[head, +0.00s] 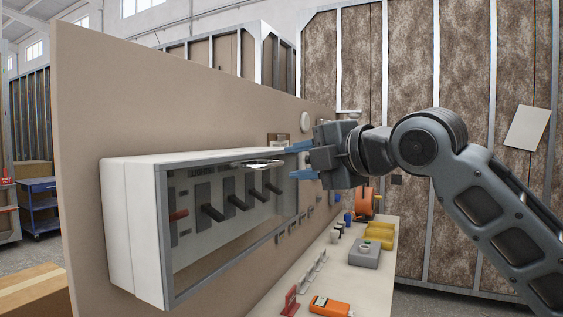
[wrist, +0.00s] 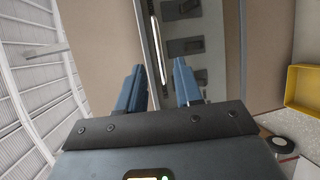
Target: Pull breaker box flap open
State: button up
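The breaker box (head: 131,222) is a white box on the tan panel, in the left half of the head view. Its front flap (head: 222,248) is a clear pane in a grey frame and looks closed, with several dark switches behind it. A pale handle (head: 258,163) sits near the flap's top edge. My gripper (head: 293,160) is just right of the handle, its blue fingers apart and pointing towards the box. In the wrist view my gripper (wrist: 158,66) is open, with the handle (wrist: 157,45) showing between and beyond the fingertips. I see no contact.
A narrow bench (head: 345,275) runs below the panel, with a grey box (head: 364,256), a yellow tray (head: 381,235) and an orange tool (head: 329,306) on it. The tan panel (head: 180,95) stands close behind the box. The space in front of the flap looks clear.

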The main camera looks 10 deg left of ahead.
aim_at(275, 166)
jog(key=shift+p+x, duration=0.8)
jog(key=shift+x, duration=2.35)
jog(key=shift+f, duration=0.1)
grip_shut()
